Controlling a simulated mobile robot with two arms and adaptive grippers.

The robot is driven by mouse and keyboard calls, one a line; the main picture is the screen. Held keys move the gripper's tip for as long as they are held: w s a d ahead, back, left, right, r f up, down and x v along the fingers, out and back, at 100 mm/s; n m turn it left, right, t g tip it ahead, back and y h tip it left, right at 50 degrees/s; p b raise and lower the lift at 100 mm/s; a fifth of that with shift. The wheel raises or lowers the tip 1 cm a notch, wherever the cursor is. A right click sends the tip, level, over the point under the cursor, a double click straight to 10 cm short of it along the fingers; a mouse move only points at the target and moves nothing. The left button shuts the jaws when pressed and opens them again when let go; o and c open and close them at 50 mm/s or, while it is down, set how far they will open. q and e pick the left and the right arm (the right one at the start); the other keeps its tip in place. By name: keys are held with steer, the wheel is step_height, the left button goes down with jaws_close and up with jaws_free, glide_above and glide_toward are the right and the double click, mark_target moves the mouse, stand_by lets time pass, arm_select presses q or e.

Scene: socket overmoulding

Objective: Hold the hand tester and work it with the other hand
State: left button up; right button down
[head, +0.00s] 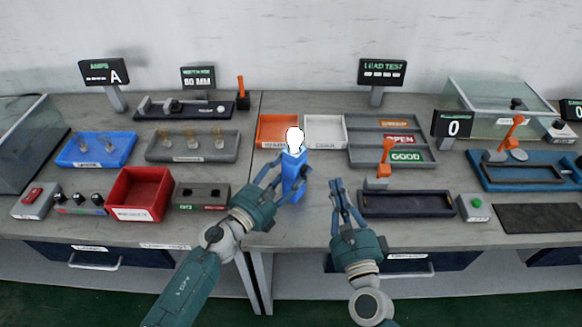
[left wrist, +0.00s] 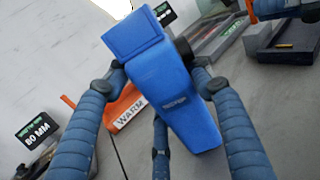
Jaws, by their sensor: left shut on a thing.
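The hand tester is a blue upright block (head: 294,178) at the middle of the head view, held above the front of the table. A white rounded shape with a dark outline (head: 295,139) shows at its top. My left gripper (head: 284,181) is shut on it, with fingers on both sides. In the left wrist view the blue tester body (left wrist: 172,85) fills the middle, tilted, with a dark round part (left wrist: 183,48) on its side. My right gripper (head: 338,183) is to the right of the tester, apart from it, its fingertips drawn together and empty.
Behind the tester are an orange tray (head: 272,129), a white tray (head: 325,131) and a grey sorting rack (head: 367,137). A red bin (head: 140,193) stands at the left. A dark tray fixture (head: 408,204) with an orange lever lies right of my right gripper.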

arm_select(q)
steer(key=o, duration=1.5)
steer(key=shift+s, duration=0.1)
